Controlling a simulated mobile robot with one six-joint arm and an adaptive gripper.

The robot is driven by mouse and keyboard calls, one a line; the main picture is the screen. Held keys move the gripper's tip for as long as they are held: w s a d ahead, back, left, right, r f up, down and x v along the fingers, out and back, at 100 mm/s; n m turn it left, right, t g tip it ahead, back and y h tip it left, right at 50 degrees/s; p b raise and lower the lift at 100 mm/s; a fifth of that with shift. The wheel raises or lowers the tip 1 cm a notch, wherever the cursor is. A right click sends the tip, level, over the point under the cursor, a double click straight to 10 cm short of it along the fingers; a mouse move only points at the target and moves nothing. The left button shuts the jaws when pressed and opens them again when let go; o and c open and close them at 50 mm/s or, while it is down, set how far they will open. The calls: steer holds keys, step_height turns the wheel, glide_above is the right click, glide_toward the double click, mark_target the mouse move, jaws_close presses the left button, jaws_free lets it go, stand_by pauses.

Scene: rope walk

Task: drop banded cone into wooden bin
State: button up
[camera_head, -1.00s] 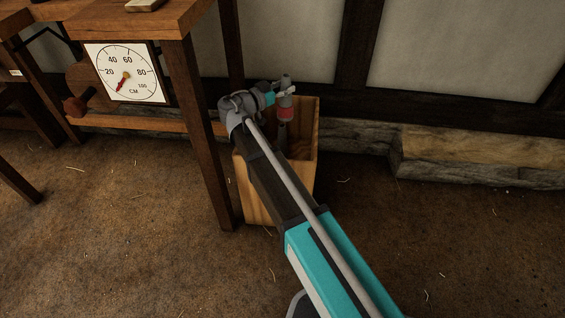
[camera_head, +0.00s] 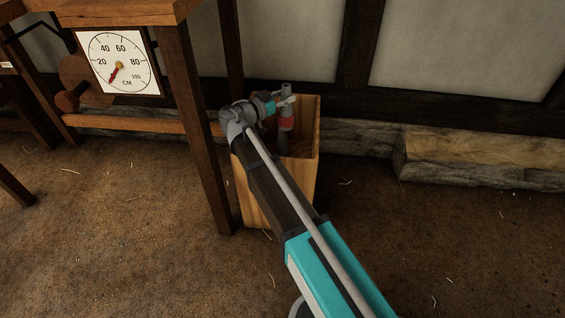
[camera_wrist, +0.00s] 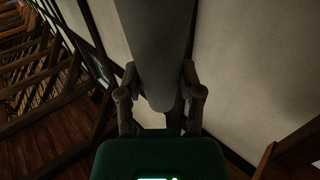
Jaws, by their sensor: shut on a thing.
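The banded cone (camera_head: 286,124) is grey with a red band and hangs over the mouth of the wooden bin. The wooden bin (camera_head: 306,180) is a tall, open-topped box of light wood on the floor. My gripper (camera_head: 284,101) is shut on the cone near its upper part. In the wrist view the cone (camera_wrist: 155,45) is a large dark grey shape between the fingers of my gripper (camera_wrist: 160,95). The cone's lower end shows against the bin's inside. My arm hides part of the bin's front and left side.
A wooden table (camera_head: 188,110) with a round dial (camera_head: 118,62) stands just left of the bin, its leg close to the bin. A wall with dark timbers (camera_head: 358,60) and a stone ledge (camera_head: 470,160) runs behind. The floor at right is clear.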

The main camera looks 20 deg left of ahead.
mark_target(285, 85)
steer(key=o, duration=1.1)
steer(key=shift+r, duration=0.2)
step_height(285, 85, up, 6)
steer(key=p, duration=0.6)
steer(key=shift+r+p, duration=0.1)
steer(key=shift+p, duration=0.2)
steer(key=s+d+r+p, duration=0.1)
steer(key=s+r+p, duration=0.1)
steer(key=r+p, duration=0.5)
steer(key=s+d+r+p, duration=0.1)
steer(key=r+p, duration=0.7)
steer(key=s+d+r+p, duration=0.1)
steer(key=s+r+p, duration=0.1)
steer(key=r+p, duration=0.6)
steer(key=shift+s+d+r, duration=0.1)
steer(key=shift+s+d, duration=0.25)
steer(key=shift+d, duration=0.05)
stand_by(0.6)
